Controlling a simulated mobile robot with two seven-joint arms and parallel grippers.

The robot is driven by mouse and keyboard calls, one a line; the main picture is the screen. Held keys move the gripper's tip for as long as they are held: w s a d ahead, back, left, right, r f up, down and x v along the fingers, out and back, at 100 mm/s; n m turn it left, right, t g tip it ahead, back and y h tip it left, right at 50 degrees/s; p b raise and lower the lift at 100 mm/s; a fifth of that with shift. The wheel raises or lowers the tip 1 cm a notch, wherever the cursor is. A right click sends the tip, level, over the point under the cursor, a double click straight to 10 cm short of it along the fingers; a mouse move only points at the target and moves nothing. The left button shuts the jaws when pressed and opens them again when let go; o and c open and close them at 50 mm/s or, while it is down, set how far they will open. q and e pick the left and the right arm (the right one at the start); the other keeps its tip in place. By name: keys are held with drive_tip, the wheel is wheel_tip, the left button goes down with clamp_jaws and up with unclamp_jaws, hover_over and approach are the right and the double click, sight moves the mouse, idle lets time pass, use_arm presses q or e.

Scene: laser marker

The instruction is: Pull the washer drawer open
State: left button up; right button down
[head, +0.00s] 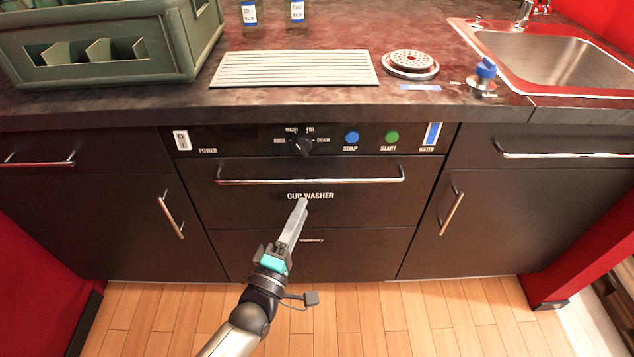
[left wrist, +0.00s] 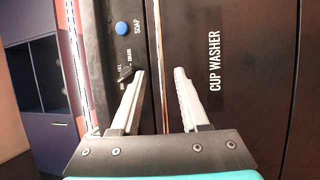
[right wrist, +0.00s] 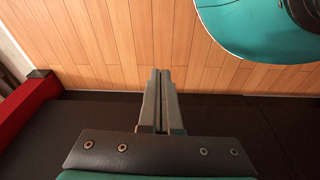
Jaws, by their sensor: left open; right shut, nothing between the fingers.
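The washer drawer (head: 250,203) is a dark front panel marked CUP WASHER, and it looks shut and flush with the cabinet. Its long silver bar handle (head: 310,181) runs across the top of the panel. My left gripper (head: 302,203) is open, with its tips in front of the panel just below the handle in the head view. In the left wrist view the handle (left wrist: 159,40) runs between the two spread finger lines; I cannot tell whether either finger touches it. My right gripper (right wrist: 160,72) is shut and empty, pointing over the wooden floor, outside the head view.
Above the drawer is a control panel with a dial (head: 303,146), a blue button (head: 352,138) and a green button (head: 392,138). A green crate (head: 110,75), drain grate (head: 295,69) and sink (head: 560,60) are on the counter. Side cabinets have silver handles. The floor in front is clear.

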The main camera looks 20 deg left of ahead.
sight(316, 180)
use_arm(q)
drive_tip(key=shift+b+x, duration=1.15)
drive_tip(key=shift+x, duration=3.45)
use_arm(e)
drive_tip(key=shift+t, duration=0.4)
drive_tip(key=shift+w+a+r, duration=0.15)
drive_tip(key=shift+w+r, duration=0.3)
drive_tip(key=shift+r, duration=0.35)
drive_tip(key=shift+w+a+r, duration=0.1)
drive_tip(key=shift+w+r, duration=0.3)
drive_tip(key=shift+r, duration=0.35)
drive_tip(key=shift+w+a+r, duration=0.15)
drive_tip(key=shift+w+r, duration=0.3)
drive_tip(key=shift+r, duration=0.35)
use_arm(q)
drive_tip(key=shift+f, duration=0.1)
drive_tip(key=shift+c, duration=0.3)
clamp_jaws()
